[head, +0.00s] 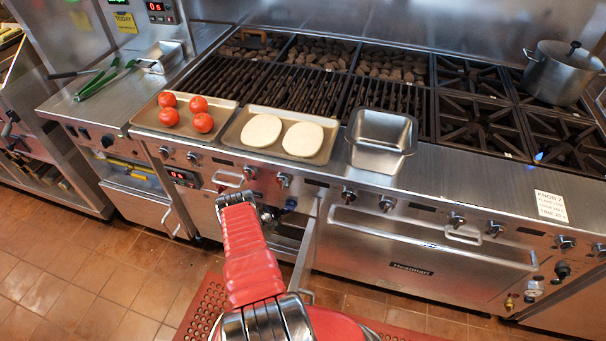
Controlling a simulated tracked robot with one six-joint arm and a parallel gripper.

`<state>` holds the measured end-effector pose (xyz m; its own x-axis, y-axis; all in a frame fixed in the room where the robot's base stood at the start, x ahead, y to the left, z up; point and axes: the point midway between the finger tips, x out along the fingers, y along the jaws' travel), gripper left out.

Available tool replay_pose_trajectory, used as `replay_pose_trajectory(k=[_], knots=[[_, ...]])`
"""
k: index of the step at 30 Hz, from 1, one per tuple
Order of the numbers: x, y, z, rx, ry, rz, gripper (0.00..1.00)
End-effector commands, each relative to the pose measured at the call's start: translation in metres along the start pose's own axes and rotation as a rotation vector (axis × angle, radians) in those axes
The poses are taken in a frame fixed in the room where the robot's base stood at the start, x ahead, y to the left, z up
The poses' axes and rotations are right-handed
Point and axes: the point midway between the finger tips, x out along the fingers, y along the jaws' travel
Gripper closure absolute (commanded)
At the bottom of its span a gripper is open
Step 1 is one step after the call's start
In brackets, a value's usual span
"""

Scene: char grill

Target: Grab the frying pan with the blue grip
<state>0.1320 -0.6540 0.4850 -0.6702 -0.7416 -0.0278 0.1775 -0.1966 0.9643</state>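No whole frying pan can be made out. A small blue piece (291,203) shows at the open compartment under the grill, just right of the end of my red arm. I cannot tell whether it is the blue grip. My arm reaches up from the bottom of the head view toward the front of the grill. My gripper is not clearly visible beyond the arm, so its fingers and anything in them cannot be made out.
An open door (304,250) stands out right of my arm. A tomato tray (147,121), a tray with two pale rounds (232,137) and a steel pan (381,135) line the counter. A pot (558,76) sits on the right burners. Tongs (104,80) lie at left.

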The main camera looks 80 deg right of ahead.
Motion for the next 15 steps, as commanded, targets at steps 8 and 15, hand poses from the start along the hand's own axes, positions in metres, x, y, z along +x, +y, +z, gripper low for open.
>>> replay_pose_trajectory(k=[8,15], knots=[[-0.0001,0.0000,0.0001,0.000,0.000,0.000,0.63],[-0.0001,0.0000,0.0001,0.000,0.000,0.000,0.80]])
